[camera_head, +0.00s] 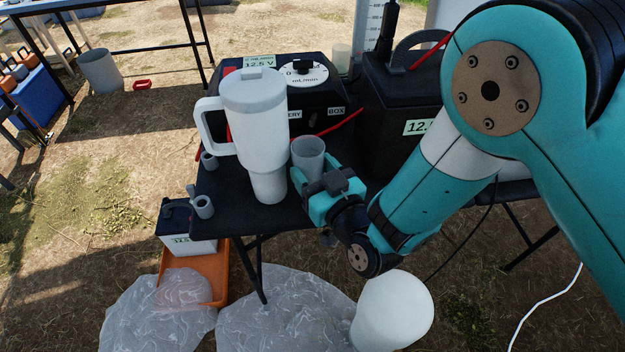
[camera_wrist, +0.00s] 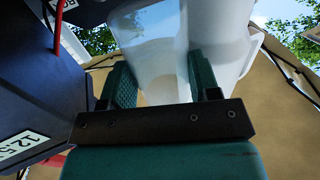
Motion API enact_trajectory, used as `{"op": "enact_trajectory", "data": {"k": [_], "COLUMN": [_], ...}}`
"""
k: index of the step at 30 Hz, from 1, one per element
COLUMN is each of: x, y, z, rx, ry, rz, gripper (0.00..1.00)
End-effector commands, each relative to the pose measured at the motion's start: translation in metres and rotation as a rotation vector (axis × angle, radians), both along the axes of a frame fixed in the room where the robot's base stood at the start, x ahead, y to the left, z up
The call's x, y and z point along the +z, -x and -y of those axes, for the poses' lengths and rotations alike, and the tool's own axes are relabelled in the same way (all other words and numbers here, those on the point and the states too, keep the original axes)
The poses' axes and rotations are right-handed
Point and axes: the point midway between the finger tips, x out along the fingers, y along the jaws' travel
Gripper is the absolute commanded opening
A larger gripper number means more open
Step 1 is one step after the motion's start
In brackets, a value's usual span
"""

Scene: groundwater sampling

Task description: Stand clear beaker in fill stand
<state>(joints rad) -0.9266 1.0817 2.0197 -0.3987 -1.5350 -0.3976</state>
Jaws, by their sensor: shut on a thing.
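The clear beaker (camera_head: 308,153) looks grey and translucent, upright with its open rim up, above or at the front part of the dark table. My gripper (camera_head: 313,172) is shut around its sides, one finger on each side. In the wrist view the beaker (camera_wrist: 152,62) shows between the two green fingers of my gripper (camera_wrist: 160,80). Whether its base touches the tabletop is hidden by my gripper. I cannot pick out the fill stand with certainty in either view.
A large white tumbler with a handle (camera_head: 262,125) stands just left of the beaker. Behind are a dark pump box with a dial (camera_head: 318,100) and a black battery box (camera_head: 395,95). A white rounded object (camera_head: 392,310) is below.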

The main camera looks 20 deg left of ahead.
Motion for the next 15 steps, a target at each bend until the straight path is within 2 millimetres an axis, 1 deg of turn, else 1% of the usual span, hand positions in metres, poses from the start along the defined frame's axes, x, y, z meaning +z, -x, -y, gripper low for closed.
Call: {"op": "enact_trajectory", "data": {"k": [2,9,15], "x": [-0.005,-0.04,-0.043], "y": [0.0,0.0,0.0], "z": [0.0,0.0,-0.004], "rx": [0.0,0.0,0.0], "ry": [-0.001,0.0,-0.002], "rz": [0.002,0.001,0.003], "gripper": [0.06,0.06,0.06]}}
